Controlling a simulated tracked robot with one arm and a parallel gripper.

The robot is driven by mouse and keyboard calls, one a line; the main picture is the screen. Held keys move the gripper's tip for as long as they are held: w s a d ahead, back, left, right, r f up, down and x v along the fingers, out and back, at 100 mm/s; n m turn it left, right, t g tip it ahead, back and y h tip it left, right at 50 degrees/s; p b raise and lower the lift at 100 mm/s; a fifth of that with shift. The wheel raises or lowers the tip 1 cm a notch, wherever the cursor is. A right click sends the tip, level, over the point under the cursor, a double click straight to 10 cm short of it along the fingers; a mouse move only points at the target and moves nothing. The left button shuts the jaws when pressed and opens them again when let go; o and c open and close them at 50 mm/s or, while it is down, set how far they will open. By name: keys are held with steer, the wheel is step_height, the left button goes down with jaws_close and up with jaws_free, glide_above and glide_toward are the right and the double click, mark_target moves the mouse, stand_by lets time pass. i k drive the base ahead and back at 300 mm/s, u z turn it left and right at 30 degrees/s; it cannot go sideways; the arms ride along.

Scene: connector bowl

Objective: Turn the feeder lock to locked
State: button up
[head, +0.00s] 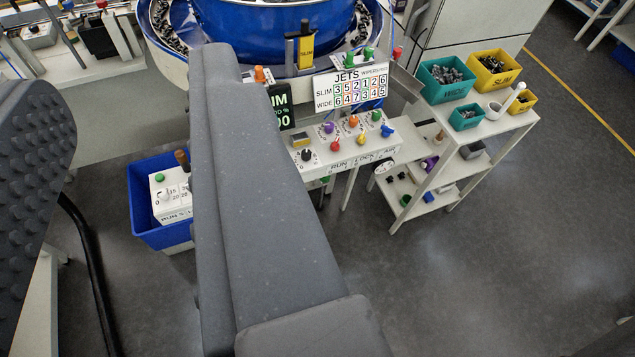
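The feeder's control panel (345,150) stands below the blue bowl (275,30). Its front edge carries small labels that seem to read RUN, LOCK and AIR. On its top are several coloured knobs: a red knob (335,145), a yellow knob (361,139) and a blue knob (387,131) in front, with purple, orange and green ones behind. A black dial (306,155) sits at the panel's left. I cannot tell which control is the feeder lock or how it is set. My arm crosses the middle of the head view, and my gripper is not visible.
A white shelf cart (500,128) with teal and yellow bins stands right of the panel. A blue crate (160,228) holding a white labelled box (172,207) is at left. A JETS number board (350,88) stands behind the knobs. The grey floor at lower right is clear.

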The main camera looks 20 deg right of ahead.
mark_target(361, 139)
steer(key=k, duration=0.4)
steer(key=z, duration=0.35)
steer(key=i, duration=1)
steer(key=z, duration=0.4)
steer(key=k, duration=0.45)
steer(key=z, duration=0.4)
steer(key=i, duration=1.35)
steer(key=u, duration=0.15)
